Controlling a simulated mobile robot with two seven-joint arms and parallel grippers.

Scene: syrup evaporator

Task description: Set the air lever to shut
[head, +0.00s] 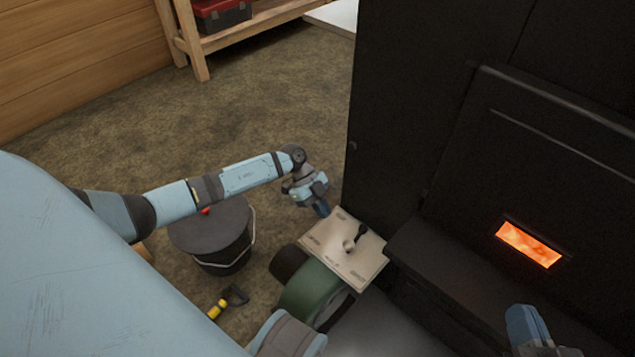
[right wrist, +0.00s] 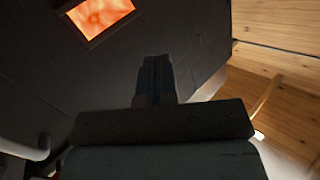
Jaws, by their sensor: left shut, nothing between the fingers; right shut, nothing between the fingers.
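The air lever (head: 356,237) is a short black handle on a pale plate (head: 336,262) with small markings too small to read. The plate sits on top of a green round housing (head: 314,291) beside the black evaporator. My left gripper (head: 322,209) is shut and empty, just beyond the plate's upper left edge and apart from the lever. My right gripper (head: 527,327) is at the lower right, in front of the evaporator; in the right wrist view (right wrist: 155,72) its fingers are together with nothing between them.
The black evaporator (head: 410,120) fills the right side, with a glowing window (head: 529,244) in its door. A lidded black bucket (head: 212,230) stands under my left arm. A yellow-handled tool (head: 226,302) lies on the floor. A wooden shelf (head: 250,25) stands at the back.

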